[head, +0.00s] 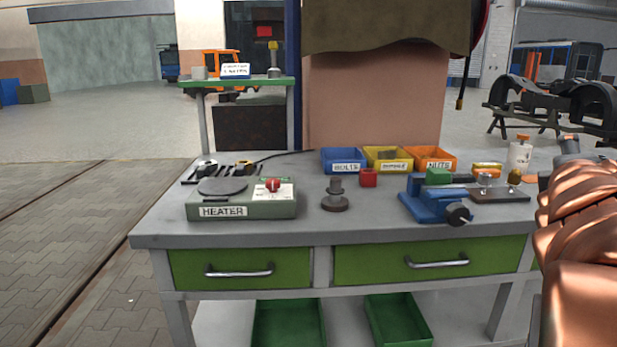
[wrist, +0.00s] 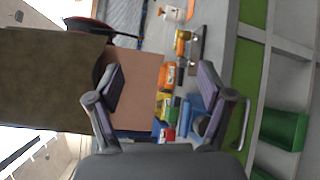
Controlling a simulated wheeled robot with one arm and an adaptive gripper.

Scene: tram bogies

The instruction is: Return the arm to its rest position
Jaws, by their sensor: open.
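In the wrist view my gripper (wrist: 158,98) is open, its two dark fingers spread wide with nothing between them. Behind the gap show the workbench and its bins, turned on their side and some distance off. In the head view my copper-coloured arm (head: 580,220) stands at the right edge, beside the bench's right end. The gripper's fingers do not show clearly in the head view.
The grey workbench (head: 270,234) carries a heater (head: 240,207), a dark stepped part (head: 336,196), a blue vise (head: 432,207), a red block (head: 368,178) and blue (head: 343,160), yellow (head: 388,158) and orange (head: 431,158) bins. The floor at left (head: 80,230) is clear.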

